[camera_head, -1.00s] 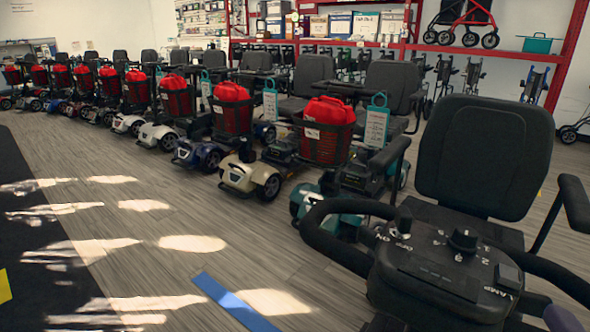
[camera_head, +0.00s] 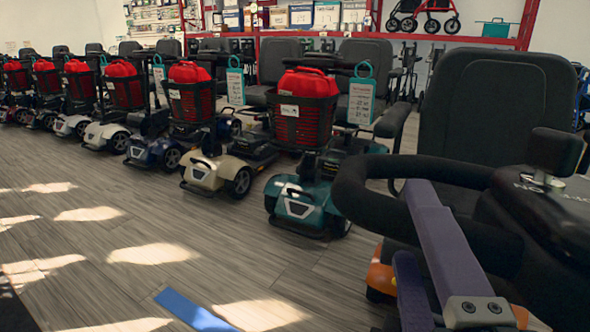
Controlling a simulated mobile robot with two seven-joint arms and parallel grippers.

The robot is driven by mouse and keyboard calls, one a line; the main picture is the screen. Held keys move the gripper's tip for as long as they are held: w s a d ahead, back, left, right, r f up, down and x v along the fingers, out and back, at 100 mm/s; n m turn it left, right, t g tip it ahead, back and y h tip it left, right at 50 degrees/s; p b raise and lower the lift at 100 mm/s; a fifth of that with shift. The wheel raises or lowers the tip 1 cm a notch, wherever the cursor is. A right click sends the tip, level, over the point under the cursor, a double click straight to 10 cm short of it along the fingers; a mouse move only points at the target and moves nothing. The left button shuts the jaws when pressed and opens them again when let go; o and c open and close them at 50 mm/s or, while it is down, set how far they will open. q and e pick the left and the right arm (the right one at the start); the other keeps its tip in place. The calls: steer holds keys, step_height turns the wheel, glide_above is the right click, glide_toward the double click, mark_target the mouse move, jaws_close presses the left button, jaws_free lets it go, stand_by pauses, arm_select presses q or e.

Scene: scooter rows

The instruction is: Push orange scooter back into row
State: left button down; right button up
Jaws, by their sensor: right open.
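The orange scooter (camera_head: 380,278) fills the right side, close to me and forward of the row. Its black seat (camera_head: 495,105), looped black handlebar (camera_head: 362,190) and dark control console show. Orange bodywork shows low down, and the rest is hidden or cut off by the frame. My right gripper (camera_head: 413,223) has purple fingers. It is open, with its fingers apart at the near part of the handlebar loop. I cannot tell whether they touch it. My left gripper is not in view.
A blue floor strip (camera_head: 195,311) lies in front. The wooden floor (camera_head: 110,240) at left is clear. Red shelving (camera_head: 470,41) stands behind.

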steer(key=shift+w+d, duration=0.15)
steer(key=shift+w, duration=0.65)
steer(key=shift+w+d, duration=0.15)
steer(key=shift+w, duration=0.65)
steer(key=shift+c, duration=0.3)
jaws_close()
